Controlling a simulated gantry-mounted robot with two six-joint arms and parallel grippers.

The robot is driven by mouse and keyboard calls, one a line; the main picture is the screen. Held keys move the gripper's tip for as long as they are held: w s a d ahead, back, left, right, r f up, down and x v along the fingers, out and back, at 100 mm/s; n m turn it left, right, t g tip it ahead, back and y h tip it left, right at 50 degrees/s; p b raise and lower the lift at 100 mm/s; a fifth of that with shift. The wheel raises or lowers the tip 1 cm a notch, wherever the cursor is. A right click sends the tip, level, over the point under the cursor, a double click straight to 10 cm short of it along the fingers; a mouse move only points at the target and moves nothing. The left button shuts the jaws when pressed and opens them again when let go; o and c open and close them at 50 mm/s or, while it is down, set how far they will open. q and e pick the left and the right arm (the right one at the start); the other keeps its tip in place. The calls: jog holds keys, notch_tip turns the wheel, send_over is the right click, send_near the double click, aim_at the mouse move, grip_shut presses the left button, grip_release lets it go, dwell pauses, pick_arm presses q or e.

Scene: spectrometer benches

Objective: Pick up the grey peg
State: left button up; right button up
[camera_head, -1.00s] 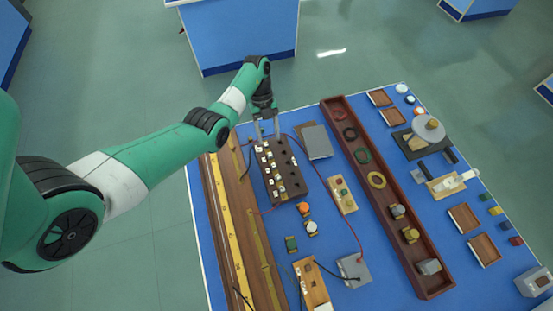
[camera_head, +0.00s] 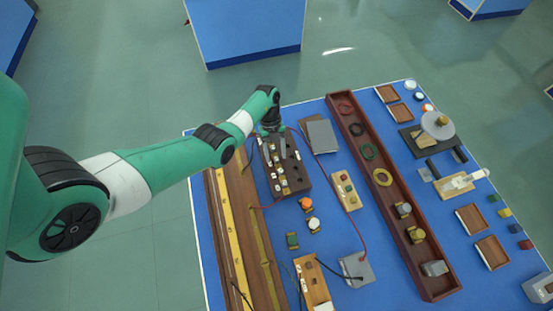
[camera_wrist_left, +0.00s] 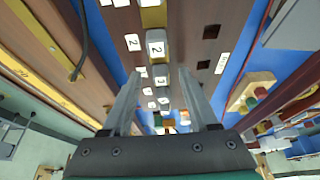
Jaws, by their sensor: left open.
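My left gripper (camera_head: 275,150) is over the far part of a dark brown peg box (camera_head: 297,178). Its jaws are apart with nothing between the tips. In the left wrist view the two fingers (camera_wrist_left: 160,74) reach over the box's row of pegs and white number labels. A grey peg (camera_wrist_left: 156,35) stands just beyond the fingertips, beside a label with a 2. A brass-coloured peg (camera_wrist_left: 153,16) stands past it. Smaller blocks in the row show between the fingers. In the head view the gripper hides part of the row. My right gripper is not in view.
A long wooden board with a yellow rule (camera_head: 232,235) lies left of the box. A grey plate (camera_head: 320,136) and red wires lie on its right. A long red-brown tray (camera_head: 405,235) holds rings and blocks.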

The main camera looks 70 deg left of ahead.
aim_at(277, 161)
pick_arm(q)
jog(key=shift+f, duration=0.15)
grip_shut()
dwell(0.4)
jog(key=shift+r+p, duration=0.35)
jog(key=shift+r, duration=0.05)
notch_tip(277, 161, up, 3)
jog(key=shift+f+p, duration=0.1)
jog(key=shift+p, duration=0.85)
jog(key=s+d+r+p, duration=0.6)
jog(key=s+r+p, duration=0.3)
jog(key=s+p, duration=0.3)
jog(key=shift+s+r+p, duration=0.2)
jog(key=shift+s+p, duration=0.15)
jog(key=shift+p, duration=0.1)
jog(key=shift+r+p, duration=1.5)
